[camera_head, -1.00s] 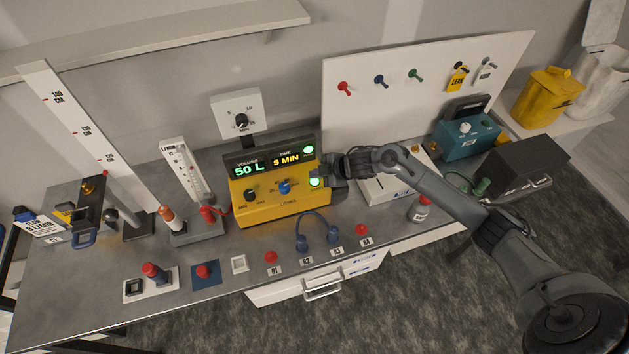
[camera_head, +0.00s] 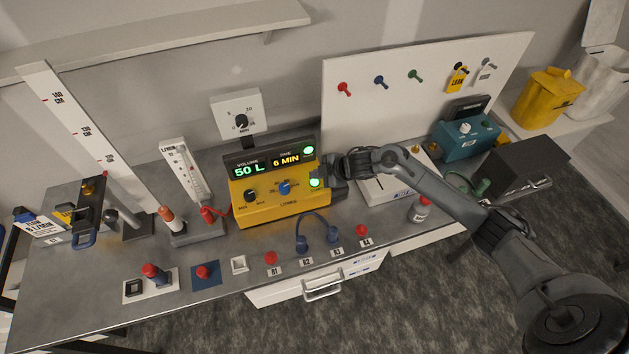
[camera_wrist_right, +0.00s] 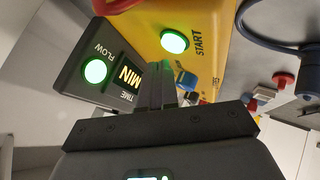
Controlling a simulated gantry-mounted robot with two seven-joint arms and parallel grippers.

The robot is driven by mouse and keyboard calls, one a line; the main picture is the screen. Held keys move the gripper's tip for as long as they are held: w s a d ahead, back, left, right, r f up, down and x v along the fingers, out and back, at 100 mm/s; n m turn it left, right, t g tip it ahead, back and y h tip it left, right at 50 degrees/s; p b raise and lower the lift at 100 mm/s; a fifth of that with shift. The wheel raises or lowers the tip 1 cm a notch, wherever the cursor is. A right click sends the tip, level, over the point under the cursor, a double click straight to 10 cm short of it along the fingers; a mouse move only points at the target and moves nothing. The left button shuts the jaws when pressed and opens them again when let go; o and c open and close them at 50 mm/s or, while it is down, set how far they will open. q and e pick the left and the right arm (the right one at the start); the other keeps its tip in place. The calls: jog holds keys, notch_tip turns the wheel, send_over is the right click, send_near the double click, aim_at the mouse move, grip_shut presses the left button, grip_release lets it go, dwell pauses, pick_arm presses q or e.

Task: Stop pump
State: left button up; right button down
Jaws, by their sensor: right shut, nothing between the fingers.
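The yellow pump (camera_head: 280,207) stands on the bench. Its dark display panel (camera_head: 236,160) reads 50 L and 6 MIN. A green FLOW lamp (camera_head: 308,150) is lit on the panel; it also shows in the right wrist view (camera_wrist_right: 96,71). The round START button (camera_head: 315,182) on the yellow front glows green and appears in the right wrist view (camera_wrist_right: 174,41). My right gripper (camera_head: 328,172) is at the pump's right side, close to the button, shut and empty. In the right wrist view its closed fingers (camera_wrist_right: 162,88) point toward the pump, beside the button. My left gripper is out of view.
A blue knob (camera_head: 285,187) and a black knob (camera_head: 250,195) sit on the pump front.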

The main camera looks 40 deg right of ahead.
dwell(0.3)
jog(key=shift+f, duration=0.2)
dwell(0.3)
jog(key=shift+f, duration=0.25)
jog(key=shift+f, duration=0.2)
dwell(0.6)
jog(key=shift+f+b, duration=0.2)
jog(key=shift+b, duration=0.1)
dwell(0.4)
jog(key=shift+r+p, duration=0.85)
jog(key=shift+p, duration=0.05)
